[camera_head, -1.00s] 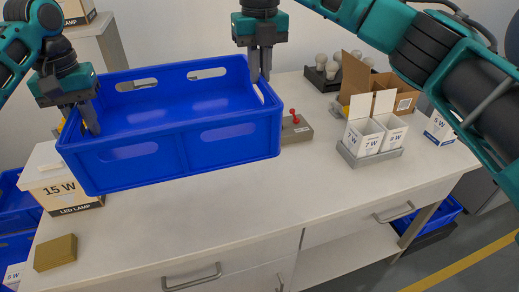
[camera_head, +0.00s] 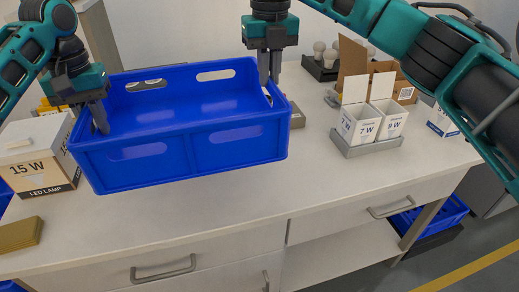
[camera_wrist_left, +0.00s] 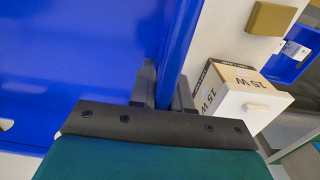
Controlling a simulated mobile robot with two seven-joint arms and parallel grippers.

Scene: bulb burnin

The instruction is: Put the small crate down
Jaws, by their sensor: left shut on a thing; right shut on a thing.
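The small crate (camera_head: 190,155) is blue, open-topped and looks empty, with slots in its walls. It is level over the left part of the white workbench (camera_head: 240,215); I cannot tell whether its base touches the top. My left gripper (camera_head: 100,122) is shut on the crate's left end wall. In the left wrist view the left fingers (camera_wrist_left: 160,90) straddle the blue wall. My right gripper (camera_head: 269,75) is shut on the crate's right end wall at its handle slot.
A 15 W lamp box (camera_head: 40,160) stands close to the crate's left. Right of it, a grey tray (camera_head: 365,148) holds white 7 W and 9 W boxes, with an open cardboard box (camera_head: 385,72) behind.

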